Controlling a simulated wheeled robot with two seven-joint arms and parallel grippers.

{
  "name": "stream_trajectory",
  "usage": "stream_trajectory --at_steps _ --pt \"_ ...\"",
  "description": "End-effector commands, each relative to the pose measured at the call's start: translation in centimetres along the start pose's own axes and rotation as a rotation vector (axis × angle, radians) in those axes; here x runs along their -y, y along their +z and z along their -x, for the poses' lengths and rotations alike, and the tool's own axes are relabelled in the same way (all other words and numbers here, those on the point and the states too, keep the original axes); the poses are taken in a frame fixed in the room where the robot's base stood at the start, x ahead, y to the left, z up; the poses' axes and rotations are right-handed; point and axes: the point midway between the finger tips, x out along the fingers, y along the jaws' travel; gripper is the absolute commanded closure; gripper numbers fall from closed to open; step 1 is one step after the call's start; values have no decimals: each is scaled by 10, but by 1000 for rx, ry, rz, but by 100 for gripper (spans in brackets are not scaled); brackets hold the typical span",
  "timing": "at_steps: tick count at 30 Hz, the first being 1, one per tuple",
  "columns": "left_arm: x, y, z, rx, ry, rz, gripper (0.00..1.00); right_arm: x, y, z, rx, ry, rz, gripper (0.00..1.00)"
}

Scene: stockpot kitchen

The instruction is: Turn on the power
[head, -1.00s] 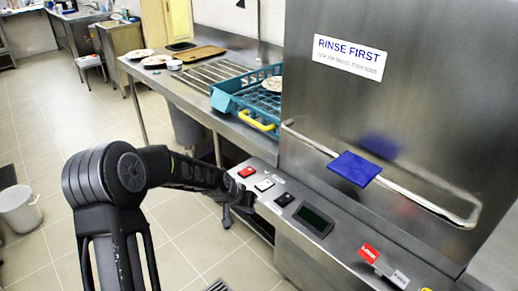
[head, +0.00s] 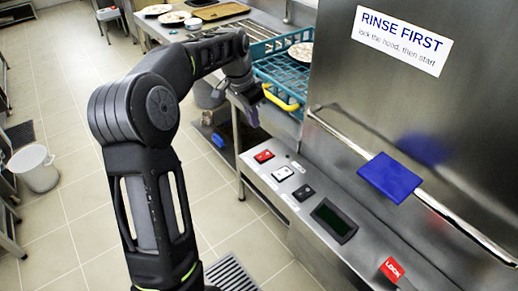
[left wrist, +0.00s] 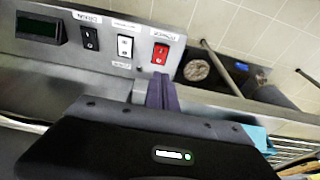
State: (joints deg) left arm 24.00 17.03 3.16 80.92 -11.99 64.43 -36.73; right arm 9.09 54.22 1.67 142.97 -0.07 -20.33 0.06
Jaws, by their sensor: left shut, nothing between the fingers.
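The red rocker switch (head: 263,156) is at the far left end of the steel control panel on the machine's front. It also shows in the left wrist view (left wrist: 160,54), under a label that appears upside down. A white switch (head: 282,173) and a black switch (head: 303,192) sit beside it. I cannot tell which way the red switch is tipped. My left gripper (head: 252,112) is shut and empty, above and behind the panel's left end. In the left wrist view its purple-grey fingertips (left wrist: 162,92) are near the panel edge, apart from the red switch. My right gripper is not in view.
A dark display (head: 334,220) and a red lock tag (head: 392,269) lie further along the panel. The steel hood has a long bar handle (head: 330,124) with a blue plate (head: 389,178). A teal rack (head: 285,72) stands on the counter behind my gripper.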

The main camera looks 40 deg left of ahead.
Motion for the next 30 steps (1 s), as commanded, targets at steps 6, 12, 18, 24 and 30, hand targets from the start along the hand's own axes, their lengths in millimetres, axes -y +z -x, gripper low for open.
stream_trajectory --at_steps 6,12,18,24,30 --pt "0 0 -11 1 1 0 100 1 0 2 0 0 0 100" --pt "-1 0 -39 3 3 1 100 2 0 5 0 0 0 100" --pt "-1 0 -80 3 4 2 100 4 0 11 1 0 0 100" --pt "0 6 -114 3 2 3 100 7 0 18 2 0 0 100" --pt "0 13 -134 0 1 1 100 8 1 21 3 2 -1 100"
